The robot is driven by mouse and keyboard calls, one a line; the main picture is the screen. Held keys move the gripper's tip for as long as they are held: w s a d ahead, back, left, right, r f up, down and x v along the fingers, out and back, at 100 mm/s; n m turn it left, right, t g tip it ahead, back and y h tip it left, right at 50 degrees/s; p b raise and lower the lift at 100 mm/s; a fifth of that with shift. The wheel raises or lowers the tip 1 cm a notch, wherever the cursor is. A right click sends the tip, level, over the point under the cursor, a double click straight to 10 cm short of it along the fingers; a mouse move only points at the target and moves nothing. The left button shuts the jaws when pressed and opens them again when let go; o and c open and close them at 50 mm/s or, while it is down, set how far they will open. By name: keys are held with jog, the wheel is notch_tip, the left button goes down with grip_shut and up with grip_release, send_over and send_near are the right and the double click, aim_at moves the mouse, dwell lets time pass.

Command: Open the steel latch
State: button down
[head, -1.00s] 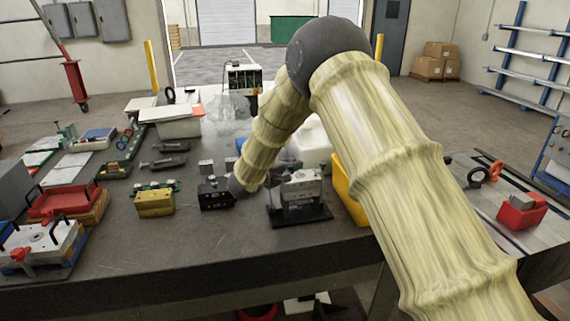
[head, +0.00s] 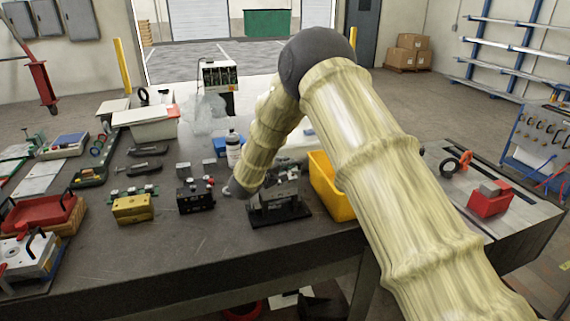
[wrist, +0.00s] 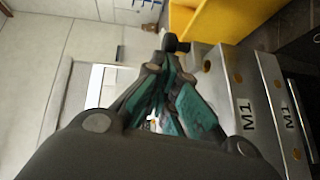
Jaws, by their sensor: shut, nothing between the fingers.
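The steel mould base stands on a black plate (head: 282,214) near the front middle of the bench. In the wrist view its steel plates (wrist: 236,95), marked M1, fill the right side. I cannot clearly make out the steel latch in either view. My gripper (wrist: 174,48) has dark links and teal fingers, shut with nothing between them. Its tips are close beside the M1 plates in the wrist view; whether they touch the mould base I cannot tell. In the head view my wrist is just left of the mould base.
A yellow bin (head: 331,192) stands right of the mould base. A black block (head: 195,198) and a yellow block (head: 132,208) stand to its left.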

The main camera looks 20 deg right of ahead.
aim_at(301, 162)
jog(key=d, duration=0.8)
jog(key=shift+w+d+p, duration=0.15)
jog(key=shift+d+p, duration=0.15)
jog(key=shift+p, duration=0.1)
jog(key=shift+r, duration=0.2)
jog(key=a+r+p, duration=0.2)
jog(key=a, duration=0.1)
jog(key=shift+w+r, duration=0.1)
jog(key=shift+w, duration=0.1)
jog(key=shift+a, duration=0.35)
jog(key=shift+s+a, duration=0.25)
jog(key=shift+a, duration=0.05)
jog(key=s+a+r+b, duration=0.3)
jog(key=s+a+r, duration=0.1)
jog(key=s+a, duration=0.1)
jog(key=shift+s+a+r+b, duration=0.15)
jog(key=shift+s+a+b, duration=0.15)
jog(key=shift+b, duration=0.1)
